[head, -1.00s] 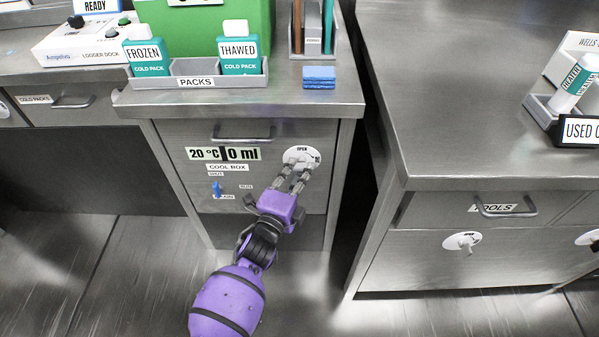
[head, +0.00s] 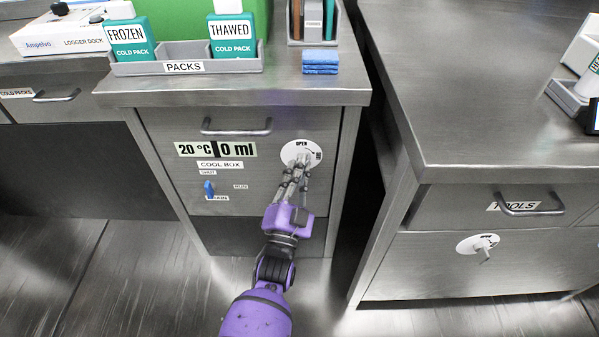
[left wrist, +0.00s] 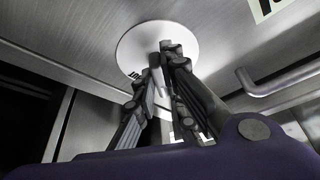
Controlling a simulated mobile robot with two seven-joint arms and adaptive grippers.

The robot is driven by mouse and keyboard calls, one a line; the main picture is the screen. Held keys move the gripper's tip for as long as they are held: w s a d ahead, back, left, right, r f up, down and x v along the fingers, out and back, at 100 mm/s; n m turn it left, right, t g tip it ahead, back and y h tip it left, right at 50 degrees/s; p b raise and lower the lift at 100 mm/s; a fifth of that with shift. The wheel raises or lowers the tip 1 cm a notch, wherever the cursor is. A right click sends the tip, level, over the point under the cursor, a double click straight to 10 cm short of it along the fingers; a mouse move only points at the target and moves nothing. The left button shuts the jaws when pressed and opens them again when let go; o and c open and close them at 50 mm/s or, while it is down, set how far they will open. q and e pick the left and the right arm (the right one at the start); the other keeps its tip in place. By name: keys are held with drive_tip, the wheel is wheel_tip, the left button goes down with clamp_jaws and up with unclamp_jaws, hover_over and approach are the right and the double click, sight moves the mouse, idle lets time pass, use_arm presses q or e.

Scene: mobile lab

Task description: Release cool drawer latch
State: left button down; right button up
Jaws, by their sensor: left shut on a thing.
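The cool box drawer (head: 165,155) is in the head view, with a bar handle (head: 236,128) and a "20 °C 0 ml" display above the "COOL BOX" label. Its latch dial (head: 290,150) is a white disc at the drawer's right, marked "OPEN" at the top. The dial also shows in the left wrist view (left wrist: 133,48). My left gripper (head: 301,165) is shut on the latch knob (left wrist: 157,68) at the disc's centre. The fingers hide most of the knob, so its exact angle is hard to read. The drawer front looks flush. My right gripper is not in view.
A small blue lever (head: 209,188) sits lower left on the same front. The tools drawer (head: 450,208) and another dial (head: 478,244) are on the right cabinet. The pack tray (head: 190,65) and blue pads (head: 320,62) stand on the counter above.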

use_arm(q)
drive_tip(key=shift+d+f+n+t+y+b, duration=0.1)
drive_tip(key=shift+n+t+y+b, duration=0.15)
drive_tip(key=shift+n+y, duration=0.95)
drive_tip(key=shift+r+n+t+y+b, duration=0.15)
drive_tip(key=shift+n+y+b, duration=0.25)
drive_tip(key=shift+n, duration=1.55)
drive_tip(key=shift+d+f+n+t+y+b, duration=0.1)
drive_tip(key=shift+f+n+t+y+b, duration=0.1)
drive_tip(key=shift+n+y, duration=1.05)
drive_tip(key=shift+n+h, duration=0.35)
drive_tip(key=shift+n, duration=0.25)
drive_tip(key=c, duration=1.8)
unclamp_jaws()
wheel_tip(320, 180, up, 10)
drive_tip(key=shift+r, duration=0.1)
